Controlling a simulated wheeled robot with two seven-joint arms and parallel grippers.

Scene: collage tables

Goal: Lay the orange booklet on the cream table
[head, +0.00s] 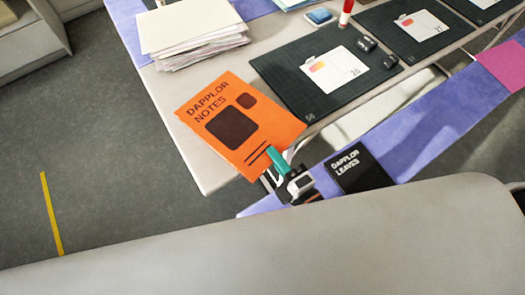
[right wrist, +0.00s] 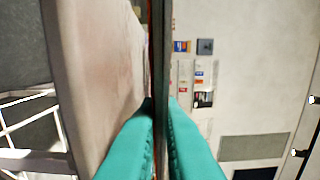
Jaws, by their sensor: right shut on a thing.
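The orange booklet (head: 238,122), printed "DAPPLOR NOTES", shows its cover up in the head view. It overlaps the near left corner of the cream table (head: 211,172); whether it touches the tabletop I cannot tell. My right gripper (head: 274,160), with teal fingers, is shut on the booklet's near edge, beside the table's front edge. In the right wrist view the booklet (right wrist: 157,60) is seen edge-on, a thin upright strip between the teal fingers (right wrist: 160,112). My left gripper is not in view.
A paper stack (head: 190,30) stands at the table's back left. A dark mat (head: 290,90) with a white card (head: 335,67) lies right of the booklet. A black booklet (head: 358,170), "DAPPLOR LEAVES", is right of my gripper. A grey surface (head: 330,245) fills the bottom.

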